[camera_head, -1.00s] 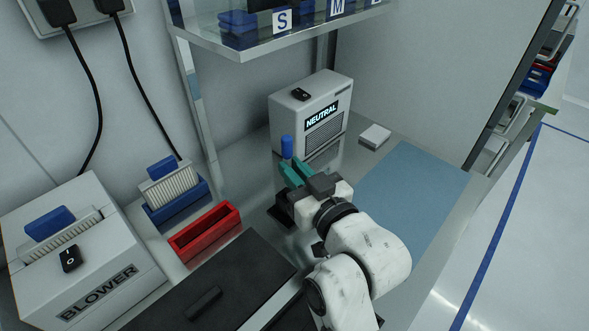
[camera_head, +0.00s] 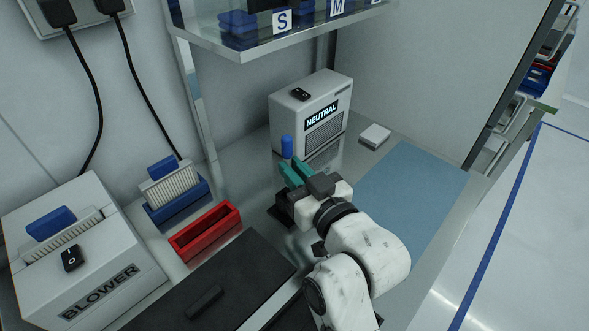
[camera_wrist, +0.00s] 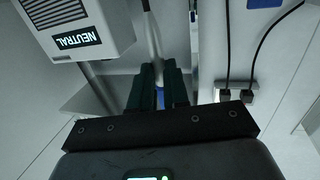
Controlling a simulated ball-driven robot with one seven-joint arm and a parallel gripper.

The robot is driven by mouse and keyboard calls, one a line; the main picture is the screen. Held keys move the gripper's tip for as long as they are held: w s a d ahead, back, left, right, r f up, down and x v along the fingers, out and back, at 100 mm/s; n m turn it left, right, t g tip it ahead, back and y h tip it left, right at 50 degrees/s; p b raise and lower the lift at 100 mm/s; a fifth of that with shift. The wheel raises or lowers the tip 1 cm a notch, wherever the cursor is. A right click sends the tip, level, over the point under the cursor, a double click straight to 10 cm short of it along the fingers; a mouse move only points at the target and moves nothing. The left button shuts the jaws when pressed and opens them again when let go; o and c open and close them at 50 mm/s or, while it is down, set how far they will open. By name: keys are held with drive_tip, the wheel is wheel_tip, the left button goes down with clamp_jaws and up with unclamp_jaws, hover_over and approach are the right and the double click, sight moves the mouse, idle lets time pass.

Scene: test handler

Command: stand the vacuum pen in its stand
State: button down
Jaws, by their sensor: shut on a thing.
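My gripper (camera_head: 291,171), with teal fingers, is shut on the blue vacuum pen (camera_head: 287,147). The pen's blue end stands up above the fingertips, roughly upright; its lower part is hidden behind the fingers. In the wrist view a bit of blue pen (camera_wrist: 160,98) shows between the dark green fingers (camera_wrist: 157,76). A small black block (camera_head: 280,216), which looks like the pen's stand, is on the metal bench just below and left of my gripper, partly covered by it. I cannot tell whether the pen touches it.
The white NEUTRAL unit (camera_head: 312,116) stands behind the gripper, with a small white box (camera_head: 375,136) to its right. A blue mat (camera_head: 412,190) lies clear at right.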

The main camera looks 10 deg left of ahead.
drive_tip(key=shift+f+b, duration=1.4)
drive_tip(key=shift+f, duration=0.6)
idle(0.7)
drive_tip(key=shift+r, duration=0.1)
drive_tip(key=shift+r+p, duration=1.45)
drive_tip(key=shift+r, duration=0.1)
idle(1.1)
drive_tip(key=shift+f+b, duration=1.2)
drive_tip(key=shift+f, duration=0.55)
drive_tip(key=c, duration=1)
unclamp_jaws()
drive_tip(key=shift+c, duration=0.2)
